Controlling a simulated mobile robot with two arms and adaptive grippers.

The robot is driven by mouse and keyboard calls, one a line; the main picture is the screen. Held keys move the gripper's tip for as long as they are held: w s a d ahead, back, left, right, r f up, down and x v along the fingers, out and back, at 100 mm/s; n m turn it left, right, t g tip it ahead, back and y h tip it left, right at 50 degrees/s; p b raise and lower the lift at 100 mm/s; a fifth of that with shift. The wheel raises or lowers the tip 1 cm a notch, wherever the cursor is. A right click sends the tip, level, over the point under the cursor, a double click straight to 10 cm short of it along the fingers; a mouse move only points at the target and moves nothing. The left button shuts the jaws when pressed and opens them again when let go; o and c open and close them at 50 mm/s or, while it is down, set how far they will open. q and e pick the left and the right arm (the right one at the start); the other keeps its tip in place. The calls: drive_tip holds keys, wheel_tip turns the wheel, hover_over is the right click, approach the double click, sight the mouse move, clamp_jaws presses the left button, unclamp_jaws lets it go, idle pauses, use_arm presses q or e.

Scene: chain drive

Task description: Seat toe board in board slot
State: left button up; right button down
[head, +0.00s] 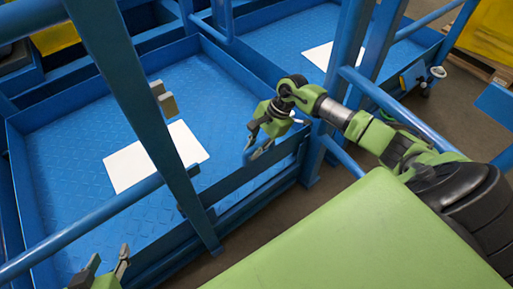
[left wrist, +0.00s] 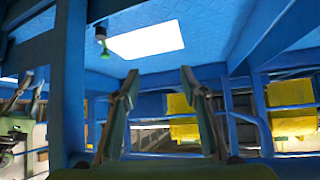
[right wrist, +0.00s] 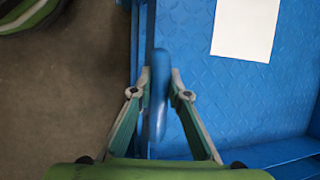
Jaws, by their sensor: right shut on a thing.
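My right gripper (head: 260,152) is at the near edge of the blue platform, to the right of the slanted post. In the right wrist view its fingers (right wrist: 160,82) are closed on the two sides of a narrow, upright blue piece (right wrist: 159,110) with a rounded end. This piece looks like part of the toe board, seen edge on. A long blue board (head: 268,167) runs along the platform edge below the gripper. I cannot tell whether it is joined to the held piece. The slot is not clearly visible. My left gripper (head: 107,268) is open and empty, with fingers apart in the left wrist view (left wrist: 160,82).
The blue patterned platform floor (head: 75,128) carries a white sheet (head: 155,156); a second sheet (head: 320,55) lies on the far bay. A slanted blue post (head: 140,105) and rail (head: 80,232) stand between my grippers. A green surface of mine fills the lower right.

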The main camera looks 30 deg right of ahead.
use_arm(q)
drive_tip(key=shift+w+d+r+t, duration=0.15)
drive_tip(key=shift+w+r+t, duration=0.35)
drive_tip(key=shift+w, duration=0.2)
use_arm(e)
drive_tip(key=shift+w+d+f, duration=0.1)
drive_tip(key=shift+w+f, duration=0.1)
idle(0.4)
use_arm(q)
drive_tip(key=shift+w+d+r+t+h+b, duration=0.25)
drive_tip(key=shift+w+r+t+h+b, duration=0.1)
drive_tip(key=shift+w+r+t, duration=0.35)
use_arm(e)
drive_tip(key=shift+a+f, duration=0.15)
drive_tip(key=shift+a, duration=0.1)
use_arm(q)
drive_tip(key=shift+w+d+r+t+b, duration=0.15)
drive_tip(key=shift+w+r+t, duration=0.2)
drive_tip(key=shift+r, duration=0.35)
drive_tip(key=shift+w+d+r+t+b, duration=0.15)
drive_tip(key=shift+w+r+t, duration=0.15)
drive_tip(key=shift+r, duration=0.35)
use_arm(e)
drive_tip(key=shift+s+a+f, duration=0.1)
drive_tip(key=shift+f, duration=0.15)
